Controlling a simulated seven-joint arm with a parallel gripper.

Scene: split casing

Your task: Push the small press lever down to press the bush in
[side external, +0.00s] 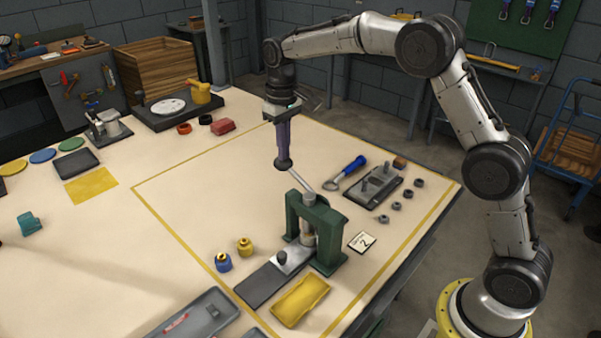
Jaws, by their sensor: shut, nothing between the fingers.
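The small green press (327,225) stands near the front right of the marked area. Its grey lever (299,179) slants up and left from the press top and ends in a dark knob (283,164). My gripper (283,154) points straight down, shut and empty, with its tips at or just above the knob; I cannot tell whether they touch. A pale, brass-coloured piece (307,239), perhaps the bush, shows under the ram inside the press frame. How deep it sits is hidden.
A grey plate with a dark knob (283,257) lies before the press. Blue (223,263) and yellow (245,247) small parts stand left of it, a yellow tray (300,300) in front. Behind are a blue-handled tool (350,168), a grey fixture plate (372,186) and several nuts.

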